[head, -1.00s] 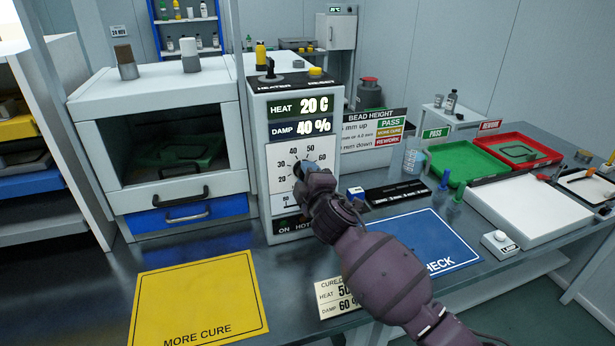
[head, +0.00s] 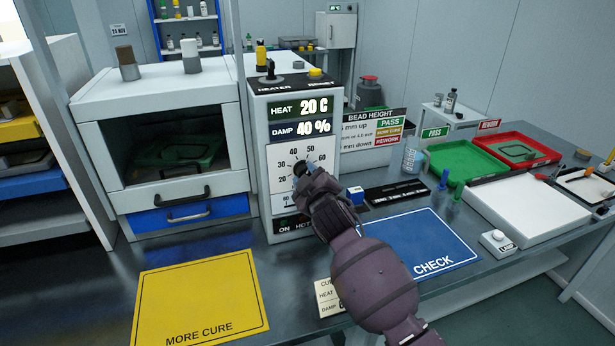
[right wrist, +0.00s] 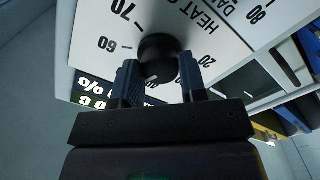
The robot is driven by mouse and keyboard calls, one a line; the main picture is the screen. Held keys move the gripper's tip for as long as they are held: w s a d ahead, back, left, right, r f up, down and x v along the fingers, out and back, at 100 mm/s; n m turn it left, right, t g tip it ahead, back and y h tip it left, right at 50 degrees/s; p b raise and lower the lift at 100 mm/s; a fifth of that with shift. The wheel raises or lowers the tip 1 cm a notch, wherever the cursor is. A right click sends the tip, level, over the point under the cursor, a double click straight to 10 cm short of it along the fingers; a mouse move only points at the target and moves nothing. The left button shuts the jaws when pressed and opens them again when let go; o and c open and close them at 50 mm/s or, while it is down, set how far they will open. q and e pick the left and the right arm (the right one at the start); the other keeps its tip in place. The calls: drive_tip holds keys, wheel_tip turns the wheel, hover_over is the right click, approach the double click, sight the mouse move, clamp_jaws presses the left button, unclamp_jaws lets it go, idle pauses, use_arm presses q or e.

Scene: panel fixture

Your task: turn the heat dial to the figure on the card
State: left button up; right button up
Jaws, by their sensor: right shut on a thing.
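The heat dial is a black knob (right wrist: 158,55) in the right wrist view, on a white panel with a printed number scale; in the head view its scale (head: 283,168) shows, but the gripper mostly hides the knob. My right gripper (right wrist: 160,80) is shut on the knob, one finger on each side; it also shows in the head view (head: 303,176). The display (head: 300,108) above reads HEAT 20 C and, below that, DAMP 40 %. The cream card (head: 327,297) lies on the bench, its figures hidden behind my right arm. My left gripper is out of view.
A yellow MORE CURE mat (head: 200,295) lies front left, a blue CHECK mat (head: 420,240) to the right. A chamber with a dark window (head: 180,150) stands left of the panel. Green (head: 450,165) and red (head: 510,146) trays and a white board (head: 530,200) are at right.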

idle(0.3)
drive_tip(key=o, duration=0.9)
drive_tip(key=shift+s, duration=0.1)
drive_tip(key=p+v, duration=0.1)
drive_tip(key=v, duration=0.9)
drive_tip(key=shift+s, duration=0.3)
